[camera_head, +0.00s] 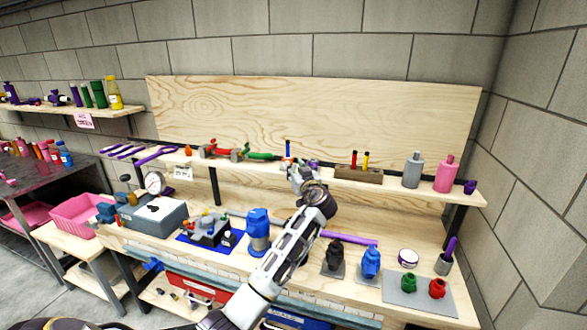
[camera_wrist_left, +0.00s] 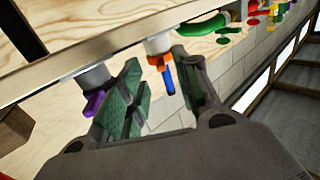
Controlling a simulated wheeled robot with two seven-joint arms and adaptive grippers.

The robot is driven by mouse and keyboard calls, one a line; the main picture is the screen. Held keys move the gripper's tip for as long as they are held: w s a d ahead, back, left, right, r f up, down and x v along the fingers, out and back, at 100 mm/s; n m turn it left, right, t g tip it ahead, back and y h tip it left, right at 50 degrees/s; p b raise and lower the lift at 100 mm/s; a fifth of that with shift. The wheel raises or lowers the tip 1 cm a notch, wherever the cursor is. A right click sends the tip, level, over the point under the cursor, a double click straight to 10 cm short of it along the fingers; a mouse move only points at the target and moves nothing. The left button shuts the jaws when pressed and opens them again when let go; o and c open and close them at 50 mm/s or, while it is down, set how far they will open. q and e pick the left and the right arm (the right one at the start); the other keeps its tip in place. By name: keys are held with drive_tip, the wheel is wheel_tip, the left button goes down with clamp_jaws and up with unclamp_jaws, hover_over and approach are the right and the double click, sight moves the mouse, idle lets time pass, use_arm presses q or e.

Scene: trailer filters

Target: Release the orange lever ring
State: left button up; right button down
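The orange lever ring (camera_wrist_left: 159,62) sits around a white fitting on the shelf in the left wrist view, with a blue lever (camera_wrist_left: 169,82) extending from it. My right gripper is not in view.
A purple lever on a grey fitting (camera_wrist_left: 93,98) is close outside one finger. Green and red fittings (camera_head: 262,156) are to the left along the shelf (camera_head: 450,191). A wooden block with pegs (camera_head: 358,175) is to the right. The workbench below holds several tools and parts.

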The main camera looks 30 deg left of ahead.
use_arm(q)
drive_tip(key=v, duration=0.9)
drive_tip(key=shift+s+d, duration=0.15)
drive_tip(key=shift+d, duration=0.05)
idle(0.4)
